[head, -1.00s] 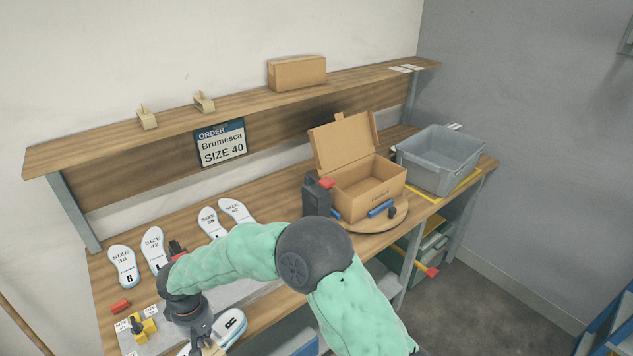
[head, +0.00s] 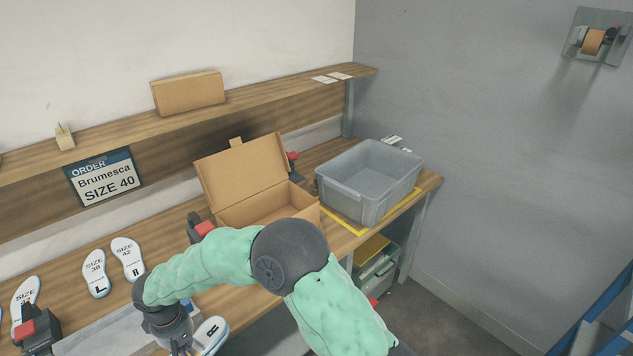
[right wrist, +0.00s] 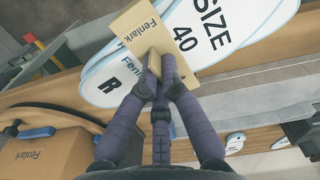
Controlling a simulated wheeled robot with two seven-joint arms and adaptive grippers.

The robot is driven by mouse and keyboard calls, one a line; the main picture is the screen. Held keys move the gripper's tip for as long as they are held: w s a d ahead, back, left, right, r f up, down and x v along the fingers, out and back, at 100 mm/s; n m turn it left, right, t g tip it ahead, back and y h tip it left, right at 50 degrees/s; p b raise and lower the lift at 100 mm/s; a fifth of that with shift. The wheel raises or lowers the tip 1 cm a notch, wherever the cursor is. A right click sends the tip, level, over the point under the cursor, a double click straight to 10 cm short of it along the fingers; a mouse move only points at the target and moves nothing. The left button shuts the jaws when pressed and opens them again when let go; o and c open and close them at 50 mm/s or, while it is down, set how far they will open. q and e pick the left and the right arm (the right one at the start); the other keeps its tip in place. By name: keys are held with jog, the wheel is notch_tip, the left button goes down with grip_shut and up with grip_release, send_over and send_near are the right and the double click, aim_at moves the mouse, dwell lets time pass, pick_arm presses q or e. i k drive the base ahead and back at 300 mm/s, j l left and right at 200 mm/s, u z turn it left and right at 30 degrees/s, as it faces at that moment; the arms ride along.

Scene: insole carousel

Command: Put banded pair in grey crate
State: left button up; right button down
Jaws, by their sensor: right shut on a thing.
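My right gripper (right wrist: 160,80) is shut on the tan card band (right wrist: 150,42) around a pair of white, blue-edged insoles (right wrist: 225,25) marked SIZE 40. The band reads Fenlark. The held pair (head: 210,336) also shows at the bottom of the head view, near my right gripper (head: 181,349), off the bench's front side. The grey crate (head: 345,203) stands at the bench's right end, inside a yellow outline; no contents show in it. The held pair is well left of and in front of it. My left gripper is out of view.
An open cardboard box (head: 240,178) stands left of the crate, partly hidden by my right arm. Loose insoles (head: 95,272) lie on the bench at left. An order sign (head: 104,178) reads Brumesca SIZE 40. A shelf (head: 270,98) runs above the bench.

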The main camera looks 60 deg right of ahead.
aim_at(368, 194)
jog(key=k+l, duration=0.1)
jog(key=l, duration=0.3)
jog(key=k+l, duration=0.1)
jog(key=l, duration=0.25)
jog(key=k+l, duration=0.1)
jog(key=l, duration=0.3)
jog(key=k+l, duration=0.1)
jog(key=l, duration=0.7)
jog(key=k+u, duration=0.05)
